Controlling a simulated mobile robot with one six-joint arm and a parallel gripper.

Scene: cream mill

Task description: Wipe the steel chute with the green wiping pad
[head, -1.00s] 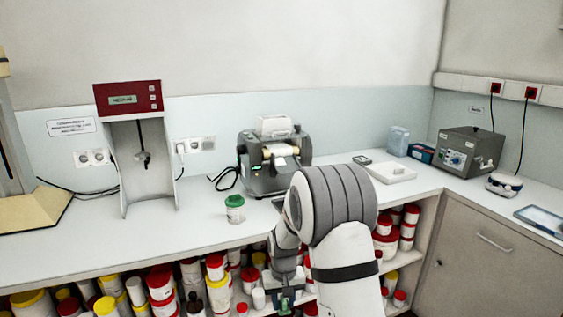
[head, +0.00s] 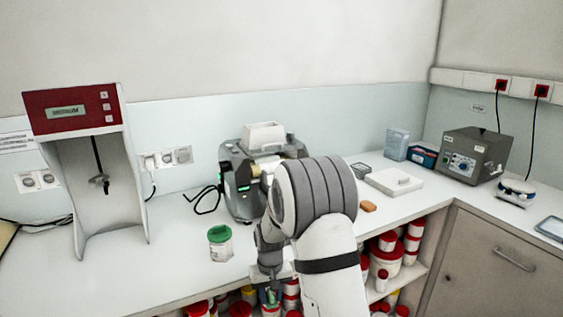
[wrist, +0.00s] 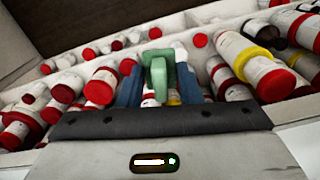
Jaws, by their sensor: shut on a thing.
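My gripper (head: 269,297) hangs low in front of the counter's front edge in the head view, partly cut off by the frame. In the wrist view its blue fingers (wrist: 159,88) are shut on the green wiping pad (wrist: 157,72), which stands up between them. The grey roller mill (head: 243,178) stands on the counter behind my arm. My arm covers the mill's front right part, and I cannot make out the steel chute.
A jar with a green lid (head: 220,243) stands on the counter left of my gripper. A red-topped device (head: 75,110) is at the left. An orange block (head: 368,206) and a white tray (head: 394,181) lie to the right. Shelves of red-lidded jars (wrist: 104,84) sit below the counter.

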